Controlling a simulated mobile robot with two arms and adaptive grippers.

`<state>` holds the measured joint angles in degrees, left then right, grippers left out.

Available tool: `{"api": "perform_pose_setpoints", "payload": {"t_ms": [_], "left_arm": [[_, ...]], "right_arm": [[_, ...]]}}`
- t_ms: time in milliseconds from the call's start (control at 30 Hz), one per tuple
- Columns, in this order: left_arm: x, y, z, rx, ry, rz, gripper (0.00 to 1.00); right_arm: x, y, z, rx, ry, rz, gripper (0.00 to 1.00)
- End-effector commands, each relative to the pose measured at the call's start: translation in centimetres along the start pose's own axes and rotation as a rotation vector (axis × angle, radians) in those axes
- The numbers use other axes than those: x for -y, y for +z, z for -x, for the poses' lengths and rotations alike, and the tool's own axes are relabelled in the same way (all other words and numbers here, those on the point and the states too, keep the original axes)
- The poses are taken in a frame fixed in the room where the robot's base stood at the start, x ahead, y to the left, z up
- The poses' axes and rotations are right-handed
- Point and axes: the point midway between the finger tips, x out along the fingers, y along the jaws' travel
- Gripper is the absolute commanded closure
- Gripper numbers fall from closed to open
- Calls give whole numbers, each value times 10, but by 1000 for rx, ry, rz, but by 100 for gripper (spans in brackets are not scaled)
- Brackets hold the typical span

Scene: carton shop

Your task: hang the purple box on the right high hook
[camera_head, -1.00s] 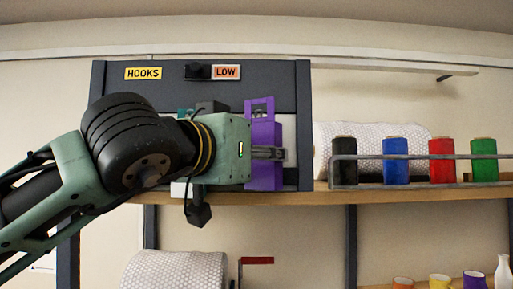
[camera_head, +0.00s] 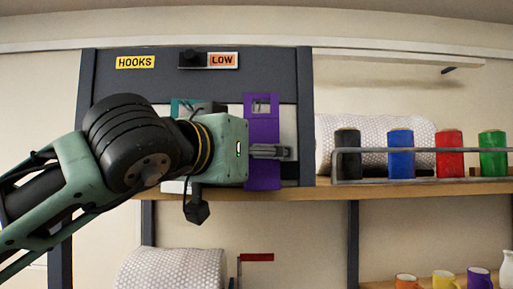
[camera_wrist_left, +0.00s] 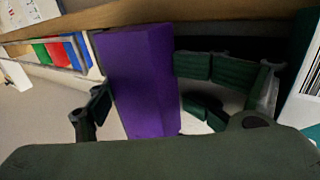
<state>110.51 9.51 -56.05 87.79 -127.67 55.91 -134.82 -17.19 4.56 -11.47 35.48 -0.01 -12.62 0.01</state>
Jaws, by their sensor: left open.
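The purple box (camera_head: 262,125), with a holed tab at its top, stands upright before the right part of the hook panel (camera_head: 270,63). Its tab hole shows light grey; I cannot tell whether a hook passes through it. My left gripper (camera_head: 270,152) is open at the box's middle, with a finger across its front. In the left wrist view the purple box (camera_wrist_left: 138,80) lies between the spread fingers of my left gripper (camera_wrist_left: 160,95). The right high hook cannot be made out. My right gripper is not in view.
A teal item (camera_head: 184,105) is partly hidden behind my left wrist. Signs read HOOKS (camera_head: 135,62) and LOW (camera_head: 222,60), with a black block beside LOW. Right of the panel, a railed shelf (camera_head: 420,188) holds several coloured containers and a patterned roll (camera_head: 330,130).

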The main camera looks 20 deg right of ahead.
Motion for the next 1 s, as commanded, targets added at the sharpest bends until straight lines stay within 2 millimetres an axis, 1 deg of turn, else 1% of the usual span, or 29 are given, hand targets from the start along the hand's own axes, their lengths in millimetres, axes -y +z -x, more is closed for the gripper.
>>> {"api": "perform_pose_setpoints", "payload": {"t_ms": [33, 500, 633, 767, 1000], "left_arm": [[2, 5, -2, 10, -4, 4, 29], [-2, 2, 0, 5, 3, 3, 29], [-2, 1, 6, 3, 3, 3, 29], [-1, 1, 26, 1, 3, 1, 29], [-1, 1, 79, 2, 1, 1, 29]], "right_arm": [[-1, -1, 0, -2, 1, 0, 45], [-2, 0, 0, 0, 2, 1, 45], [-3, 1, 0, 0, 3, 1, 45], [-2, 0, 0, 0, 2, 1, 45], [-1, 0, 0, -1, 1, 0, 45]]}}
